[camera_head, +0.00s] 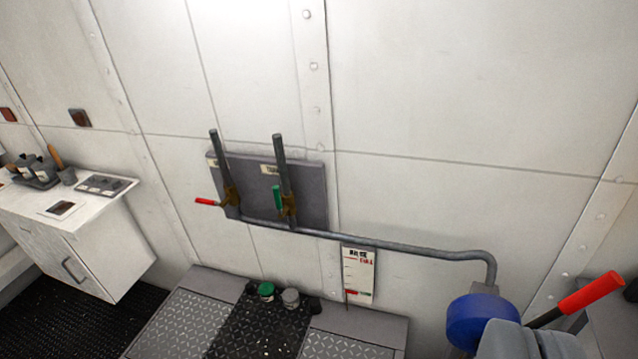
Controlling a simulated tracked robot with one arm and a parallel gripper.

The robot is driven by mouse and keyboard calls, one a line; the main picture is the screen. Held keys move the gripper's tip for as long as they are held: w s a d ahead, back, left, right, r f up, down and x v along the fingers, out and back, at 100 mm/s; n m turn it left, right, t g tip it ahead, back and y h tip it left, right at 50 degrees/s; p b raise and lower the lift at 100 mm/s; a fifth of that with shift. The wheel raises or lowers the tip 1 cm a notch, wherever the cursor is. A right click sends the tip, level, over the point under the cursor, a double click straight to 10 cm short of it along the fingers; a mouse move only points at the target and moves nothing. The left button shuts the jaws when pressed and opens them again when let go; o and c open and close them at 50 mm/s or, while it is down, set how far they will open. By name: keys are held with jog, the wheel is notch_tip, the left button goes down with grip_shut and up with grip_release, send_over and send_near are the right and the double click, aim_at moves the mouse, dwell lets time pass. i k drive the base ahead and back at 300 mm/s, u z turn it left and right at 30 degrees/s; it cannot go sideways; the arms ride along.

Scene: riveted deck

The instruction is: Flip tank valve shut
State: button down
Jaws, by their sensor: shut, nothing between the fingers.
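Two brass-coloured valves sit on upright pipes in front of a grey wall panel. The left valve (231,198) has a red lever (207,202) that sticks out to the left, across its pipe. The right valve (289,205) has a green lever (278,198) that stands upright, along its pipe. A small label above the right valve is too blurred to read surely; the left label is partly hidden. I cannot tell from the lettering which valve is the tank valve. My gripper is not recognisable in this view.
A pipe (400,246) runs right from the valves to a blue round body (478,318) with grey parts and a red-handled lever (590,293) nearby. A tag (358,275) hangs below the pipe. Green and grey caps stand on the step. A white cabinet (105,262) is left.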

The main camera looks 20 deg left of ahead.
aim_at(278, 201)
jog(key=u, duration=0.25)
jog(key=i, duration=0.95)
jog(key=u, duration=0.55)
